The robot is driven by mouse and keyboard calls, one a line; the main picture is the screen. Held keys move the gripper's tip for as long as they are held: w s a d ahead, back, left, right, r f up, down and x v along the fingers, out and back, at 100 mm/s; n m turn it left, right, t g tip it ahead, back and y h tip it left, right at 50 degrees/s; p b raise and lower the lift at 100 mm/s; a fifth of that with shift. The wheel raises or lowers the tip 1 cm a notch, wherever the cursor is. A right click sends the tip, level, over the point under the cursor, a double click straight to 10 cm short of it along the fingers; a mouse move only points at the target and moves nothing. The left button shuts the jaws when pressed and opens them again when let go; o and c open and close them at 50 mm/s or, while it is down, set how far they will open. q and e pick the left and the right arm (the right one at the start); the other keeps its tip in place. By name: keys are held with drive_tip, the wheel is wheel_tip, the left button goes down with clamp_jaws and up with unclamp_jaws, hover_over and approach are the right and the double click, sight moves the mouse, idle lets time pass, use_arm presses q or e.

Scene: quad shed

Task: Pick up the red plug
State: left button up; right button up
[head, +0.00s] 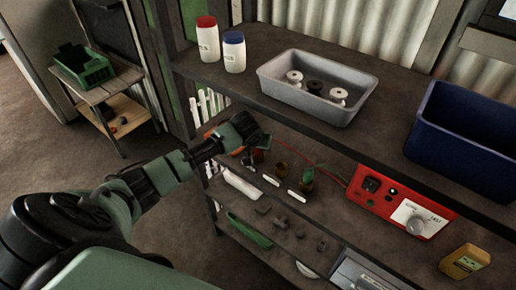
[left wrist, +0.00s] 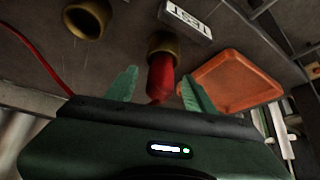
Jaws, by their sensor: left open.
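In the left wrist view the red plug (left wrist: 161,78) stands with its end at a brass ring-shaped holder (left wrist: 163,45), beside a white label reading TEST (left wrist: 186,20). My left gripper (left wrist: 159,74) is open, with one green finger on each side of the plug. I cannot tell whether either finger touches it. In the head view my left gripper (head: 260,152) reaches over the left part of the lower shelf and hides the red plug there. My right gripper is not in view.
An orange tray (left wrist: 235,82) lies close beside the right finger. A second brass holder (left wrist: 87,17) and a red cable (left wrist: 42,50) are on the other side. A red powered box (head: 400,203) stands farther right.

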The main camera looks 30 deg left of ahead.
use_arm(q)
clamp_jaws()
drive_tip(key=shift+r, duration=0.15)
